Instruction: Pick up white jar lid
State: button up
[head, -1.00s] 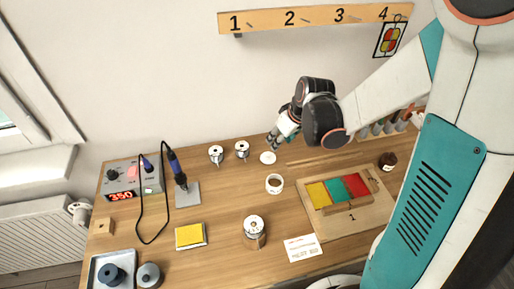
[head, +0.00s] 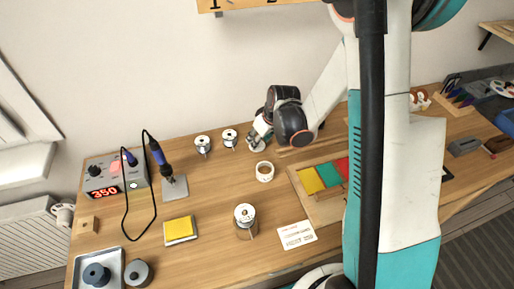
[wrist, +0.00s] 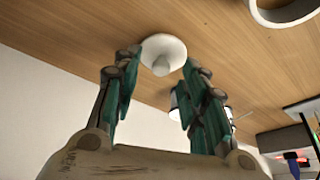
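The white jar lid (wrist: 162,52) is a round disc with a small knob, lying on the wooden table in the wrist view. My gripper (wrist: 164,64) is open, with its two teal fingers apart on either side of the lid's near part. I cannot tell whether the fingers touch it. In the head view my gripper (head: 257,139) is low over the back of the table, and the lid is largely hidden by it. The open white jar (head: 264,172) stands just in front of the gripper, and part of its rim (wrist: 284,12) shows in the wrist view.
Two spools (head: 202,145) stand left of my gripper. A wooden board with coloured panels (head: 312,180) lies to the right. A soldering iron (head: 159,158) and a tin with a spool on top (head: 245,222) are further off.

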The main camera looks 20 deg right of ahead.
jog(key=shift+w+a+f, duration=0.1)
jog(key=shift+w+f, duration=0.1)
jog(key=shift+f, duration=0.45)
grip_shut()
jog(key=shift+r, duration=0.15)
